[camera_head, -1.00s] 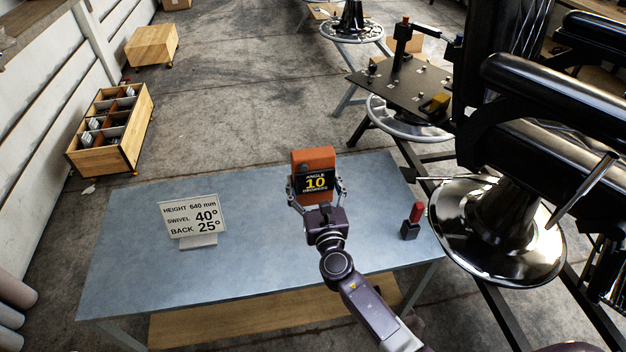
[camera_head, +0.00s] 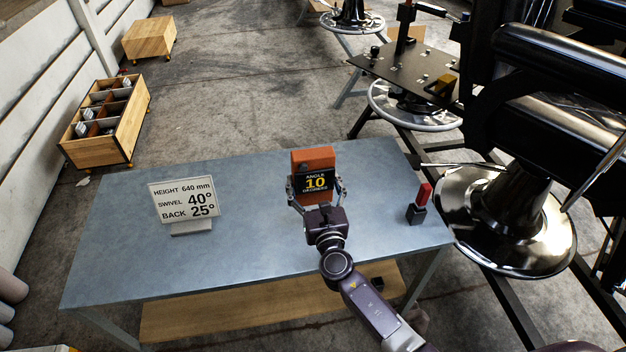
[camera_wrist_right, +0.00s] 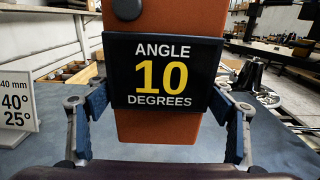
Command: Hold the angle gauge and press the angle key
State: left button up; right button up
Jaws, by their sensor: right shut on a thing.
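The angle gauge (camera_head: 314,161) is an orange block with a dark display reading "ANGLE 10 DEGREES". My right gripper (camera_head: 315,188) is shut on it, one finger on each side, and holds it upright over the blue-grey table. In the right wrist view the gauge (camera_wrist_right: 165,125) fills the middle, between the blue finger pads of the gripper (camera_wrist_right: 160,105). A dark round knob (camera_wrist_right: 127,8) shows on its face above the display; I cannot tell whether it is the angle key. My left gripper is not in view.
A sign (camera_head: 184,201) reading height 640 mm, swivel 40°, back 25° stands on the table (camera_head: 260,255) at left. A red-handled item in a dark holder (camera_head: 419,203) stands near the right edge. The barber chair (camera_head: 510,200) is at right. The table between is clear.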

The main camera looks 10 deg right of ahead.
aim_at(313, 204)
pick_arm(q)
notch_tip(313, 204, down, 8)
jog(key=b, duration=0.7)
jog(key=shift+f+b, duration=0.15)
jog(key=shift+b, duration=0.15)
pick_arm(e)
jog(key=shift+f, duration=4.2)
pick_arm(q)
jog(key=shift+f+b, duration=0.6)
pick_arm(e)
jog(key=shift+f, duration=0.6)
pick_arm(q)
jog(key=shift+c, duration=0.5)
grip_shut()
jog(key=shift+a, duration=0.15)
